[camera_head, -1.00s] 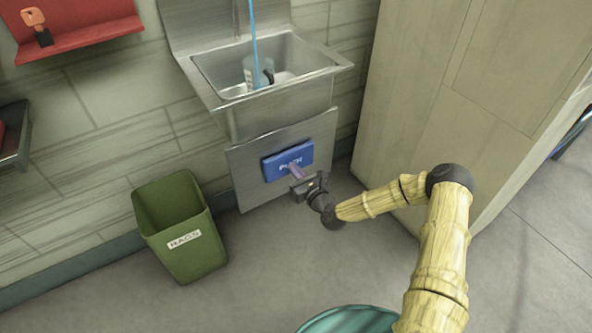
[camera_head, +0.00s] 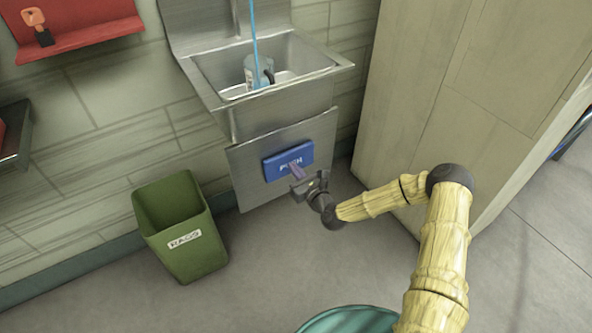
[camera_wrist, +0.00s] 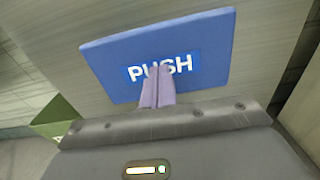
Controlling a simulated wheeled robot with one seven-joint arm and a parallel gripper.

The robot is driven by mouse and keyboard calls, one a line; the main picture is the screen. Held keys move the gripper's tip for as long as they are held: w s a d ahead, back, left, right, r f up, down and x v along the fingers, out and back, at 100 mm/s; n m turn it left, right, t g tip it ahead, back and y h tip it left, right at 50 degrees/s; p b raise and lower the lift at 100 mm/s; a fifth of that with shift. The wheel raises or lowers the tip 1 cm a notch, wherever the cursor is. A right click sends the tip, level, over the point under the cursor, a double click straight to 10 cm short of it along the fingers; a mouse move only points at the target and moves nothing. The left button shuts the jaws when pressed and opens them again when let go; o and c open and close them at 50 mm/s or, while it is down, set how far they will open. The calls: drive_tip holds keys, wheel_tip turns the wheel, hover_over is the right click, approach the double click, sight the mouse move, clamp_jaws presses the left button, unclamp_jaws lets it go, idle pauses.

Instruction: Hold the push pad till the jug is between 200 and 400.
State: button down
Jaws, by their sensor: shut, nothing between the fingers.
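The blue push pad (camera_head: 288,160) is on the steel panel below the sink, and its PUSH label shows in the wrist view (camera_wrist: 190,60). My gripper (camera_head: 296,171) is shut and empty, with its fingertips at the middle of the pad's face; they also show in the wrist view (camera_wrist: 157,82) over the label. The fingertips appear to touch the pad. The jug (camera_head: 257,74) stands in the sink basin under a blue stream of water. Its markings and water level are too small to read.
The steel sink (camera_head: 213,93) is above the pad. A green bin (camera_head: 185,240) stands on the floor to the left. A tall pale cabinet (camera_head: 420,110) is close on the right. A red shelf (camera_head: 90,36) hangs on the wall at upper left.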

drive_tip(key=shift+w+a+r, duration=0.1)
drive_tip(key=shift+w+r, duration=0.05)
drive_tip(key=shift+r, duration=0.15)
idle(0.4)
drive_tip(key=p+v, duration=0.1)
drive_tip(key=v, duration=1.3)
drive_tip(key=shift+f+p, duration=0.3)
drive_tip(key=shift+p, duration=0.1)
